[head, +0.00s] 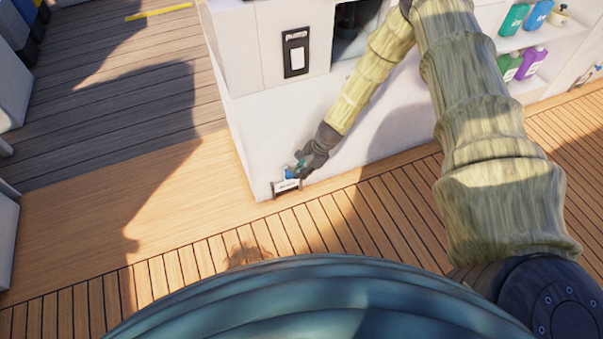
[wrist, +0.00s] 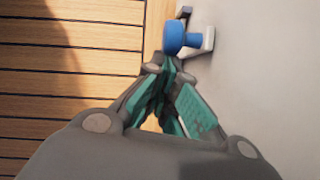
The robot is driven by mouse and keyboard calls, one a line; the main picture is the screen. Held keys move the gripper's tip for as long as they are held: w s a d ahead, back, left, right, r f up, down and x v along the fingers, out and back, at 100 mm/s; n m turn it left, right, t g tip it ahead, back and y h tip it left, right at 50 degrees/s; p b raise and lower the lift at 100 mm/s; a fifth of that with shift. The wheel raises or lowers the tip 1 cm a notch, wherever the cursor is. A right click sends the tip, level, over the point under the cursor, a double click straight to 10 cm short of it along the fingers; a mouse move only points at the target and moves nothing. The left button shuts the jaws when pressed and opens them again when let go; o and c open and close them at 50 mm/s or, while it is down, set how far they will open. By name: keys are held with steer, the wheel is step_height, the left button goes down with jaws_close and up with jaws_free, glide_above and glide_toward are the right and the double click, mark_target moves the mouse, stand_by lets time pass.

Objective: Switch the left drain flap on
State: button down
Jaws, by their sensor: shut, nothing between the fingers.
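A blue knob (wrist: 180,38) sits on a small pale bracket (wrist: 208,40) fixed to the white wall, at the top of the wrist view. It seems to be the left drain flap's control. In the head view the knob (head: 289,173) shows small and partly hidden at the wall's lower left corner, just above a small white plate (head: 287,186). My gripper (wrist: 168,66) is shut and empty, its teal fingertips close to the knob. I cannot tell whether they touch it. The gripper also shows in the head view (head: 302,165). The flap's on or off state is not readable.
The white cabinet wall (head: 275,120) rises beside my gripper, with a dark-framed panel (head: 295,53) above. Shelves at the upper right hold several coloured bottles (head: 530,62). The wooden deck (head: 150,225) in front and to the left is clear.

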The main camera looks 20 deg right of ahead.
steer(key=s+d+r+p, duration=0.1)
steer(key=d+r+p, duration=0.2)
steer(key=d+r, duration=0.3)
steer(key=shift+d, duration=0.5)
steer(key=shift+r, duration=0.1)
stand_by(0.4)
